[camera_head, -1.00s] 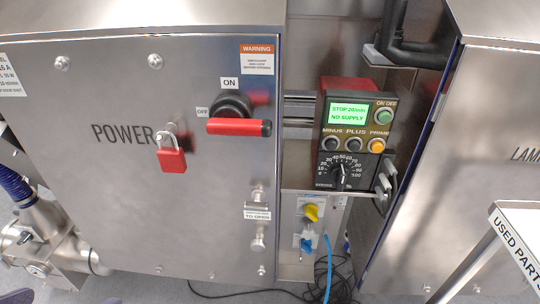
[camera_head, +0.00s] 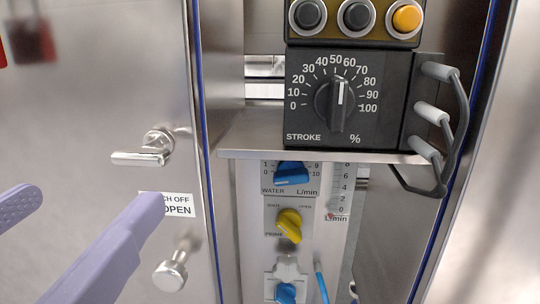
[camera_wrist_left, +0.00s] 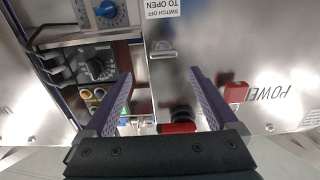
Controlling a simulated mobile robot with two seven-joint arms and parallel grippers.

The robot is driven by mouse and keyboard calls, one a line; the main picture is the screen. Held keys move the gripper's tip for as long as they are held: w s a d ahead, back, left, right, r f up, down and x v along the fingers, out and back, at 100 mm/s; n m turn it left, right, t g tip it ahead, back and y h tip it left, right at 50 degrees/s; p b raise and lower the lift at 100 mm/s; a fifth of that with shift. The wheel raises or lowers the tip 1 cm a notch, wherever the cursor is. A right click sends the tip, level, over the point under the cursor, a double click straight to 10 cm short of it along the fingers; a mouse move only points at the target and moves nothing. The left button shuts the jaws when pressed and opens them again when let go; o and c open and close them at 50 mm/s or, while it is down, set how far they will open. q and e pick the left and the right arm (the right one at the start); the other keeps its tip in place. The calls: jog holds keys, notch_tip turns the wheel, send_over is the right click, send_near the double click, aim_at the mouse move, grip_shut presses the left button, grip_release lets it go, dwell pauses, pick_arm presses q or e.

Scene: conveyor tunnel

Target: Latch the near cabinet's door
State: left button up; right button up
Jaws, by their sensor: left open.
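The near cabinet's steel door (camera_head: 90,100) fills the left of the head view, with a blue strip along its edge. I cannot tell whether it is fully closed. Its metal latch handle (camera_head: 143,155) lies roughly level, pointing left from its pivot; it also shows in the wrist view (camera_wrist_left: 162,50). Below it are a label (camera_head: 178,207), partly hidden by a finger, and a round knob (camera_head: 170,274). My left gripper (camera_head: 85,205) is open and empty, its purple fingers before the door, left of and below the latch. In the wrist view the gripper (camera_wrist_left: 161,74) has its fingers apart either side of the latch.
A dosing controller (camera_head: 340,95) stands on a shelf (camera_head: 235,140) to the right, with cable plugs (camera_head: 435,113) on its side. Flow valves, including a yellow knob (camera_head: 289,222), sit below. A red switch handle (camera_wrist_left: 178,127) and red padlock (camera_wrist_left: 237,92) are on the door.

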aim_at(135, 162)
pick_arm(q)
jog(key=w+p, duration=0.1)
jog(key=w, duration=0.1)
jog(key=w+p, duration=0.1)
jog(key=w, duration=0.1)
jog(key=w+p, duration=0.1)
jog(key=w, duration=0.1)
jog(key=shift+w+a, duration=0.25)
jog(key=shift+w+f, duration=0.15)
jog(key=shift+w, duration=0.75)
pick_arm(e)
jog(key=s+r, duration=0.1)
jog(key=s+a+r, duration=0.1)
jog(key=r, duration=0.1)
jog(key=shift+s, duration=0.2)
pick_arm(q)
jog(key=c, duration=1.4)
jog(key=shift+o, duration=0.2)
